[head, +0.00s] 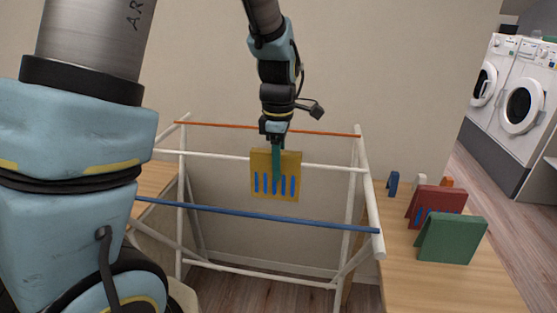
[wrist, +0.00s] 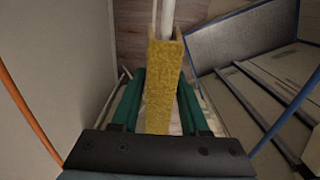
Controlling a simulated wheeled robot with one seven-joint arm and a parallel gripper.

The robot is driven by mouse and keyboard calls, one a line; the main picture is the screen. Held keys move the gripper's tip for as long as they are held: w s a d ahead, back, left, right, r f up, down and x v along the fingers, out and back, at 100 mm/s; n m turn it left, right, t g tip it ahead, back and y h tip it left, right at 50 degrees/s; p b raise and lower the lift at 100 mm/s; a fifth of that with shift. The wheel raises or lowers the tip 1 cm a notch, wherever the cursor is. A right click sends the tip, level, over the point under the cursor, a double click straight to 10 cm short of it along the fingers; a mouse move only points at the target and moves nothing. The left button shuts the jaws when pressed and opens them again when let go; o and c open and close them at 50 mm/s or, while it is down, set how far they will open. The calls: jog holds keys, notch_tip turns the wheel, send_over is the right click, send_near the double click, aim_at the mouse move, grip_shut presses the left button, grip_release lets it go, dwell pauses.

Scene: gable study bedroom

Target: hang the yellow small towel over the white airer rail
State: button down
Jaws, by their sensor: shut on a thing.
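The yellow small towel (head: 262,165) with blue stripes is a folded piece gripped from above, over the middle of the airer. In the wrist view the yellow towel (wrist: 160,85) lies between my gripper's green fingers. My gripper (head: 277,178) is shut on it, with one finger across its front face. The white airer rail (head: 210,157) runs level with the towel's upper part and is hidden behind or inside it. In the wrist view the white rail (wrist: 167,14) runs in line with the fold, seemingly between its flaps. I cannot tell whether the fold touches the rail.
An orange rail (head: 325,133) lies behind and a blue rail (head: 320,223) in front. At right, a wooden top (head: 405,285) carries a green folded towel (head: 452,240), a red one (head: 428,203) and small blue, white and orange pieces. Washing machines (head: 522,105) stand farther right.

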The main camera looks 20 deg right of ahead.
jog(key=shift+f, duration=0.55)
jog(key=shift+c, duration=1.6)
grip_release()
notch_tip(320, 180, up, 11)
jog(key=shift+f+b, duration=0.1)
jog(key=shift+b, duration=0.35)
